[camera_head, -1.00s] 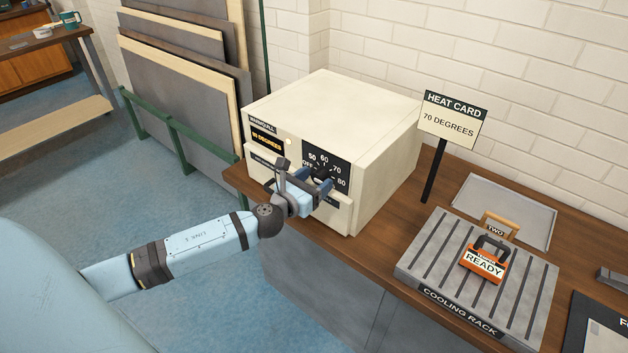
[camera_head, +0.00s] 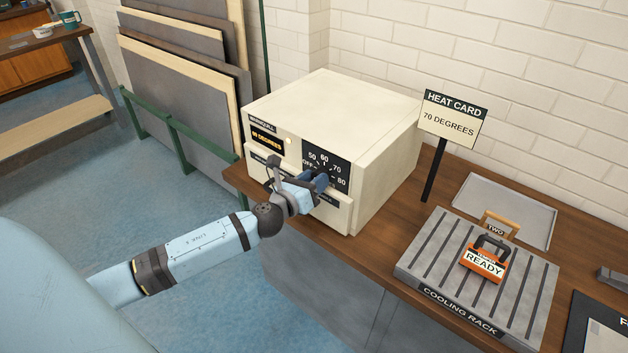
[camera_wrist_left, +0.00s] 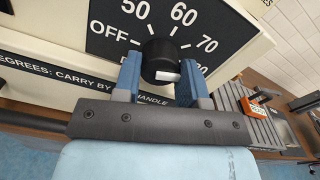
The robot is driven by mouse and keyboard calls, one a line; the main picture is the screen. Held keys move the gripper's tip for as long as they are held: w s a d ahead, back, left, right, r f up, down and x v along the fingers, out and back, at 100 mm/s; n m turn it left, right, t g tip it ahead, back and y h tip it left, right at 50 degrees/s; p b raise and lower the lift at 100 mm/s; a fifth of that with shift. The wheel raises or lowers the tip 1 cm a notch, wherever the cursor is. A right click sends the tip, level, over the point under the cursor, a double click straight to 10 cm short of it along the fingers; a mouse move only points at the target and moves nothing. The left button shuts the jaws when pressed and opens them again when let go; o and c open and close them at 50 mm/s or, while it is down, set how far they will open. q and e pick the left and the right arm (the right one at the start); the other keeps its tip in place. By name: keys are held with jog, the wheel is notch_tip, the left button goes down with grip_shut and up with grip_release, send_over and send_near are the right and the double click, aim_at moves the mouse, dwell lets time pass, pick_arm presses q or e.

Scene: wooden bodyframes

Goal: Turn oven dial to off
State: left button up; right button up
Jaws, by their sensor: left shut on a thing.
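The cream oven (camera_head: 335,100) stands on the wooden bench. Its black dial panel (camera_head: 337,161) shows OFF, 50, 60, 70 and 80. The round black dial (camera_wrist_left: 158,55) shows in the left wrist view, with a white mark on its lower part; which setting it points to I cannot tell. My left gripper (camera_head: 322,178) is at the dial; in the left wrist view its blue fingers (camera_wrist_left: 160,82) are shut on the dial, one on each side. In the head view the gripper hides the dial. My right gripper is not in view.
A heat card (camera_head: 452,120) reading 70 DEGREES stands right of the oven. Further right are a cooling rack (camera_head: 415,262) with an orange-and-white READY tag (camera_head: 484,265) and a grey tray (camera_head: 530,204). An amber display (camera_head: 267,140) and a small lamp (camera_head: 288,141) are on the oven front.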

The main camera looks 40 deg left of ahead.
pick_arm(q)
jog(key=shift+n+p, duration=5.35)
jog(key=shift+n, duration=10.85)
jog(key=o, duration=0.9)
